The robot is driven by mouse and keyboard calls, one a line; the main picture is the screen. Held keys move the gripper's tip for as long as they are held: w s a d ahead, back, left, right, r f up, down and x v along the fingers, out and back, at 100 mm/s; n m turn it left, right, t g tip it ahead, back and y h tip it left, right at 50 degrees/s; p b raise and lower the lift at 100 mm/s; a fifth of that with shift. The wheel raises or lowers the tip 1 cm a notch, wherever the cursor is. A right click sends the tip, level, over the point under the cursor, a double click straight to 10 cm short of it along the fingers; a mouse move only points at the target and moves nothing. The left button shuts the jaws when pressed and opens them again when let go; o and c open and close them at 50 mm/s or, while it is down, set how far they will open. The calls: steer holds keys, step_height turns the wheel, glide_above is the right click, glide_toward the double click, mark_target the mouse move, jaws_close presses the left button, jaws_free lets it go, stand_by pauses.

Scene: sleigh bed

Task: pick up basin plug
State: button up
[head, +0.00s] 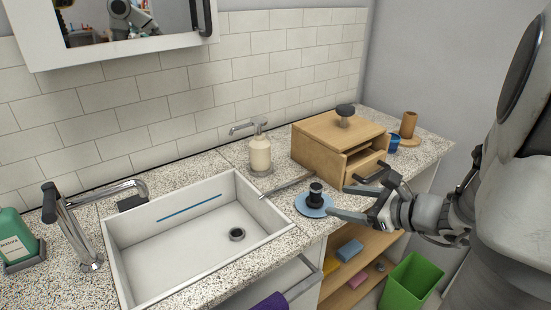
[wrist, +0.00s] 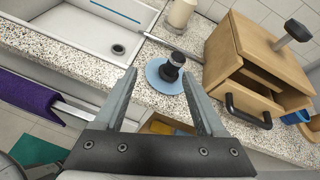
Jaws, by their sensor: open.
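The basin plug (head: 316,192) is a black, stepped piece with a knob on top. It stands upright on a round blue disc (head: 302,205) on the speckled counter, right of the sink. In the wrist view the plug (wrist: 172,68) and the blue disc (wrist: 155,85) lie just beyond my fingertips, between their lines. My gripper (head: 347,202) is open and empty, to the right of the plug in the head view. In the wrist view my gripper (wrist: 161,78) has its fingers spread wide, with no visible contact with the plug.
The white sink (head: 180,255) with its dark drain (head: 237,234) lies left. A wooden box (head: 320,151) with an open drawer stands behind the plug, close to my gripper. A soap dispenser (head: 260,155) and a slim stick (head: 287,185) are nearby. A green bin (head: 412,283) stands below.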

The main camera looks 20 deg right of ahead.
steer(key=s+d+f+m+t, duration=0.1)
steer(key=d+f+m, duration=0.1)
steer(key=d+m, duration=0.15)
steer(key=b, duration=0.4)
glide_toward(307, 198)
steer(key=w, duration=0.1)
steer(key=w+a, duration=0.1)
steer(key=w+m, duration=0.1)
steer(key=shift+w+a+r+h, duration=0.1)
steer(key=shift+a+r+h, duration=0.25)
steer(key=shift+r+h, duration=0.05)
steer(key=shift+r+b+x, duration=0.2)
steer(key=shift+b+x, duration=0.35)
steer(key=shift+x, duration=0.9)
steer(key=shift+r+b+x, duration=0.25)
steer(key=shift+b+x, duration=0.3)
steer(key=shift+x, duration=0.9)
steer(key=shift+a, duration=0.15)
jaws_close()
